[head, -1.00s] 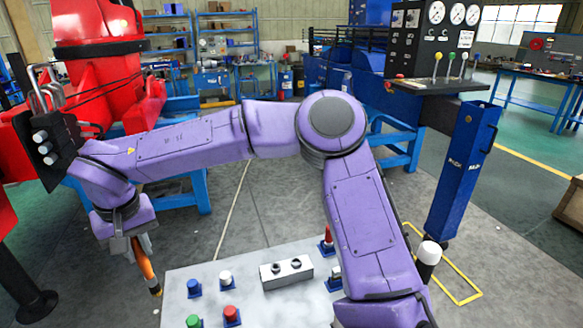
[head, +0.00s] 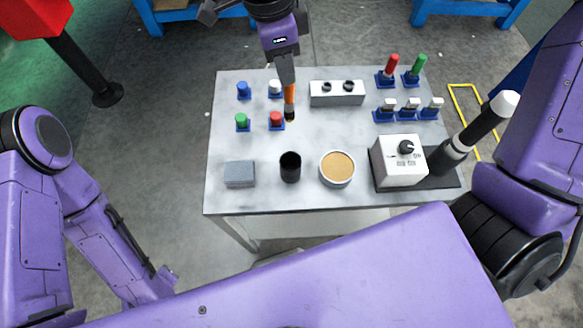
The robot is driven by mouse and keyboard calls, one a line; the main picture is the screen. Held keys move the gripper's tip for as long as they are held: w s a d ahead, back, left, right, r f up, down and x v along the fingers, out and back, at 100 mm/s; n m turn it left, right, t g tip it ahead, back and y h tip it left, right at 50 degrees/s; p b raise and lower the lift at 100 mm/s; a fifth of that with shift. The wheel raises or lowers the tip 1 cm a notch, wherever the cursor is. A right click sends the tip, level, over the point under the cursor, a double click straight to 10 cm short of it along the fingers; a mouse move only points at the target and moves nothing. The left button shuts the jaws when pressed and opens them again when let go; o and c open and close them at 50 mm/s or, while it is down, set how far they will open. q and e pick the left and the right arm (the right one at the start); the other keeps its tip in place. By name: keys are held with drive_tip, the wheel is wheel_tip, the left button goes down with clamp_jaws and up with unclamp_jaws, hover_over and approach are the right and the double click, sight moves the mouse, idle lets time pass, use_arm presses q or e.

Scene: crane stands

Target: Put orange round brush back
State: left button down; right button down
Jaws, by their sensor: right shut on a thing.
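My right gripper (head: 286,75) points down over the back middle of the table and is shut on the orange round brush (head: 289,95). The brush hangs nearly upright with its dark tip down, beside the red button in the picture. Its exact height above the table is hard to tell. A black cup (head: 290,174) stands upright at the front middle of the table, nearer to me than the brush, with a dark opening. My left arm shows at the left, but its gripper is not in view.
On the grey table (head: 330,126) stand a round tan-topped container (head: 337,169), a grey block (head: 240,174), a white control box (head: 397,162) and a two-knob box (head: 337,93). Coloured buttons (head: 242,121) sit at the left, switches (head: 410,106) and levers (head: 391,68) at the right.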

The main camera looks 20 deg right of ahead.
drive_tip(key=s+a+m+g, duration=0.1)
drive_tip(key=s+a+m, duration=0.1)
drive_tip(key=s+m, duration=0.7)
wheel_tip(320, 180, down, 10)
drive_tip(key=w+m, duration=0.1)
drive_tip(key=shift+f+m+y, duration=0.2)
drive_tip(key=shift+m+y, duration=0.1)
drive_tip(key=shift+y, duration=0.1)
drive_tip(key=shift+w+a, duration=0.1)
drive_tip(key=shift+f+b, duration=0.15)
drive_tip(key=shift+b, duration=0.15)
drive_tip(key=c, duration=1)
unclamp_jaws()
wheel_tip(320, 180, up, 12)
drive_tip(key=w, duration=0.1)
drive_tip(key=shift+w+a, duration=0.2)
drive_tip(key=shift+a, duration=0.2)
